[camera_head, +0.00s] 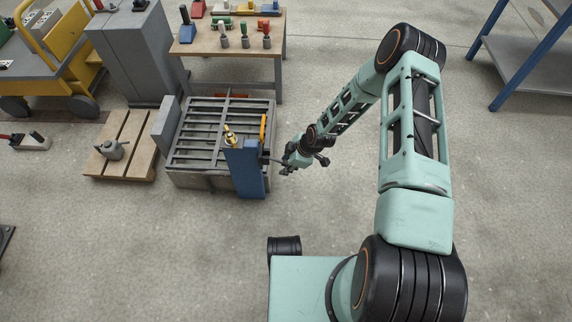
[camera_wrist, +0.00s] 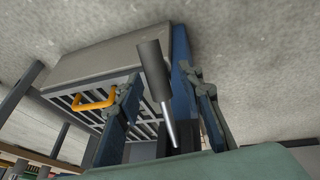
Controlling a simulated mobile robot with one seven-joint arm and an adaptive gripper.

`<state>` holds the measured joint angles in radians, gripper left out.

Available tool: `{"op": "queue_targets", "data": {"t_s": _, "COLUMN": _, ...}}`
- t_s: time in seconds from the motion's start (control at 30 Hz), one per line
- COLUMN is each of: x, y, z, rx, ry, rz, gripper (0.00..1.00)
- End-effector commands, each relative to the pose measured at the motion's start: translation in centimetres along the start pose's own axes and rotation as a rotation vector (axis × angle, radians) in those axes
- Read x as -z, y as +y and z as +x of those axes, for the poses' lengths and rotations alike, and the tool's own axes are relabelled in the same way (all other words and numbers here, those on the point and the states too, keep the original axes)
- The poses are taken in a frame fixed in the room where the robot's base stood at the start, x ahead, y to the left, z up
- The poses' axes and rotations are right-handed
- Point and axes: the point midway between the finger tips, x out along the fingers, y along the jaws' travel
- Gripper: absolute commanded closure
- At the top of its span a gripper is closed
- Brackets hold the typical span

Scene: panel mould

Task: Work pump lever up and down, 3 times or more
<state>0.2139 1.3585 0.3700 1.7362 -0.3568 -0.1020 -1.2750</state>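The pump is a blue upright column (camera_head: 247,172) at the front right corner of a slatted grey mould; its blue side also shows in the wrist view (camera_wrist: 181,75). Its lever, a silver rod with a dark grip (camera_wrist: 154,70), shows in the wrist view. My gripper (camera_head: 287,165) is just right of the column in the head view. In the wrist view my gripper (camera_wrist: 160,80) has its two fingers apart, with the lever appearing between them and gaps on both sides. Whether a finger touches the lever cannot be told.
The slatted mould (camera_head: 215,182) has an orange handle (camera_head: 263,128) beside the pump. A brass fitting (camera_head: 230,136) tops the column. A wooden pallet (camera_head: 122,170) with a grey can stands left. A workbench (camera_head: 232,55) is behind. Floor in front and right is clear.

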Motion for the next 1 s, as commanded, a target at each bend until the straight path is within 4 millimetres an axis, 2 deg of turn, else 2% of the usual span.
{"op": "queue_targets", "data": {"t_s": 0.23, "x": -0.01, "y": 0.01, "z": 0.02, "rx": 0.000, "ry": 0.000, "rz": 0.000, "gripper": 0.67}}
{"op": "queue_targets", "data": {"t_s": 0.53, "x": -0.01, "y": -0.01, "z": 0.00, "rx": 0.000, "ry": 0.000, "rz": 0.000, "gripper": 1.00}}
{"op": "queue_targets", "data": {"t_s": 1.0, "x": 0.00, "y": -0.05, "z": -0.10, "rx": 0.002, "ry": -0.010, "rz": -0.004, "gripper": 1.00}}
